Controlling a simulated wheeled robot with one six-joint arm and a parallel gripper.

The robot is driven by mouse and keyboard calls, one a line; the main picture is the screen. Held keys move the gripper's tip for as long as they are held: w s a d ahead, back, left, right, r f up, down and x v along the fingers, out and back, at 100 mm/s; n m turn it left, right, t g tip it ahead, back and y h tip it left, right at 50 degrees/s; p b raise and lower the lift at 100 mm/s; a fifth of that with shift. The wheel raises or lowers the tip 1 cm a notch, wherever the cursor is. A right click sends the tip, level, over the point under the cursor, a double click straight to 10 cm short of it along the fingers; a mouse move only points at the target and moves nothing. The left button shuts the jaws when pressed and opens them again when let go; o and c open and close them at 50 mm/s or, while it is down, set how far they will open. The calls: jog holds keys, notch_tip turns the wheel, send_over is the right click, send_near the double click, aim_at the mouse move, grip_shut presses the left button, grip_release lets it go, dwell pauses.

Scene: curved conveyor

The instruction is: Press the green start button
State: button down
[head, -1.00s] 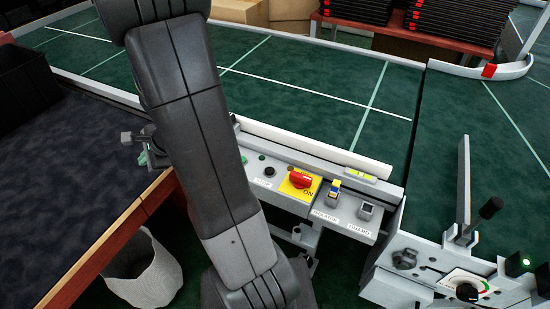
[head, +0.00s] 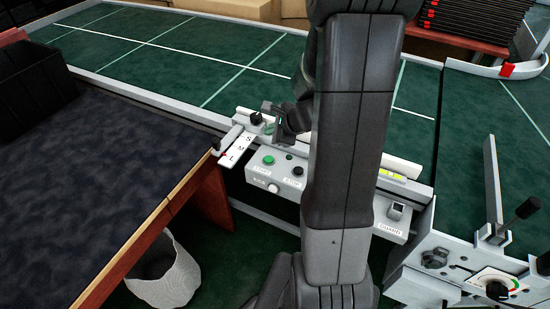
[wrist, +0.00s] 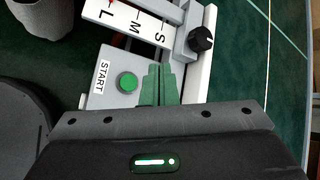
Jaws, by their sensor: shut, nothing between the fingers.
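The green start button (head: 268,160) sits on a grey control box beside the conveyor, above a START label. It also shows in the wrist view (wrist: 128,83), round and uncovered. My gripper (head: 268,127) is above and behind the control box in the head view, partly hidden by my arm. In the wrist view my green fingers (wrist: 158,70) are shut together and empty, just right of the button. Whether they touch the box cannot be told. A black stop button (head: 297,170) is to the right of the green one.
A size scale marked S, M, L (head: 238,148) and a black knob (wrist: 201,39) are close to my gripper. A dark table (head: 100,170) stands at left, with a white bin (head: 170,280) below. My arm hides part of the control panel, and the guard switch (head: 395,211) shows at right.

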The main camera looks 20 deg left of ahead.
aim_at(272, 160)
jog(key=shift+f, duration=0.2)
notch_tip(272, 160, down, 8)
jog(key=b, duration=0.8)
jog(key=shift+f, duration=0.25)
jog(key=shift+f, duration=0.1)
dwell(1.5)
jog(key=shift+f+b, duration=0.3)
jog(key=shift+b, duration=0.15)
jog(key=shift+f+b, duration=0.4)
jog(key=shift+b, duration=0.05)
dwell(0.5)
jog(key=shift+r+p, duration=0.7)
jog(key=shift+r, duration=0.15)
